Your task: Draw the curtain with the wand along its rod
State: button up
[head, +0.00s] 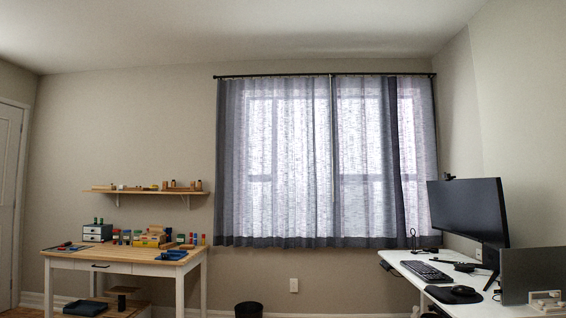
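A grey-blue, partly see-through curtain (300,215) hangs in front of the window on the back wall. It spans nearly the whole length of a thin dark rod (280,75), and light shows through it. A thin vertical line that looks like the wand (332,140) hangs from near the middle of the rod against the fabric; its lower end is hard to make out. A darker vertical band (397,170) shows toward the right of the curtain. My gripper is not in this view.
A white desk (415,277) at lower right holds a monitor (470,213), keyboard (425,271) and mouse (465,291). A wooden workbench (125,258) with small items stands at left under a shelf (145,191). A black bin (248,309) is below the curtain.

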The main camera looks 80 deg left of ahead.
aim_at(323, 118)
jog(key=j+u, duration=0.1)
jog(key=u, duration=2.5)
jog(key=i, duration=3.2)
